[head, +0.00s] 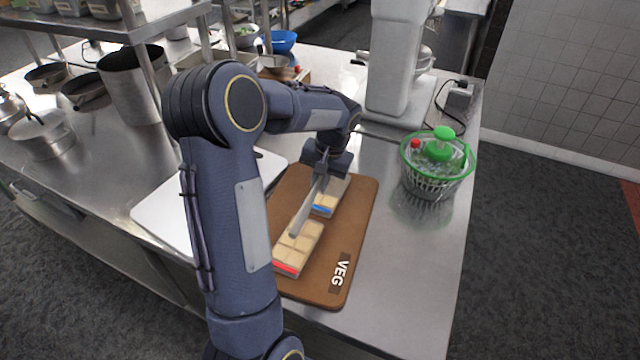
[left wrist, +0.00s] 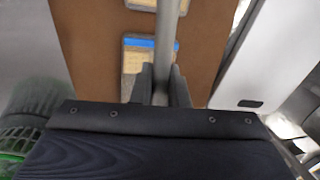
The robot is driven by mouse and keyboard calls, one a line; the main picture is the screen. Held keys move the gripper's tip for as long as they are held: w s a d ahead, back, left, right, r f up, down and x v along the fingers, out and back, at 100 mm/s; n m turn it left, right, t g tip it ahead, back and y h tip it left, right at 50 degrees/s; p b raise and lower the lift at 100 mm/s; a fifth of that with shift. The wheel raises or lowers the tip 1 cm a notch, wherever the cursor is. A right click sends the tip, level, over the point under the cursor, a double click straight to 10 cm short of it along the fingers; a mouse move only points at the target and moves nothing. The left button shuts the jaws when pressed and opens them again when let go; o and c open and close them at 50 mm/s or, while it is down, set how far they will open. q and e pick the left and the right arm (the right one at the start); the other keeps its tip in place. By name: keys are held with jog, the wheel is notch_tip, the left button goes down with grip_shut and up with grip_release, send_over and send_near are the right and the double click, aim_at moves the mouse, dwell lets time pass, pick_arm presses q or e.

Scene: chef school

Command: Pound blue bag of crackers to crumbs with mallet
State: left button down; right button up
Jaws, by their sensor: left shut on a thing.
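The blue bag of crackers (head: 327,208), clear with a blue band, lies on the brown cutting board (head: 361,205). In the left wrist view the blue bag (left wrist: 134,62) lies below the fingers, partly hidden by them and the tool. A similar bag with a red band (head: 298,252) lies nearer on the board. My left gripper (head: 323,172) is shut on a long grey tool, which I take for the mallet (head: 306,212). It slants down past the blue bag, its end over the red bag; I cannot tell contact. In the left wrist view my fingers (left wrist: 161,85) grip it. My right gripper is not in view.
A salad spinner (head: 438,165) with a green lid stands right of the board. A white board (head: 155,212) lies to the left, partly behind my arm. A large mixer (head: 395,70) stands behind. Pots (head: 130,88) stand back left. The counter's front right is bare.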

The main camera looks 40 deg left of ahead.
aim_at(314, 191)
pick_arm(q)
jog(key=shift+r, duration=0.7)
jog(key=shift+f, duration=0.1)
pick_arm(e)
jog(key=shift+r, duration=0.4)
pick_arm(q)
jog(key=s, duration=0.2)
jog(key=s+d, duration=0.1)
jog(key=s, duration=0.1)
jog(key=shift+s+d+f, duration=0.15)
jog(key=shift+d, duration=0.05)
notch_tip(314, 191, down, 2)
jog(key=shift+f+b, duration=0.1)
jog(key=shift+b, duration=0.55)
jog(key=shift+f, duration=0.1)
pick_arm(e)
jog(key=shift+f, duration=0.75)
pick_arm(q)
jog(key=shift+f, duration=0.1)
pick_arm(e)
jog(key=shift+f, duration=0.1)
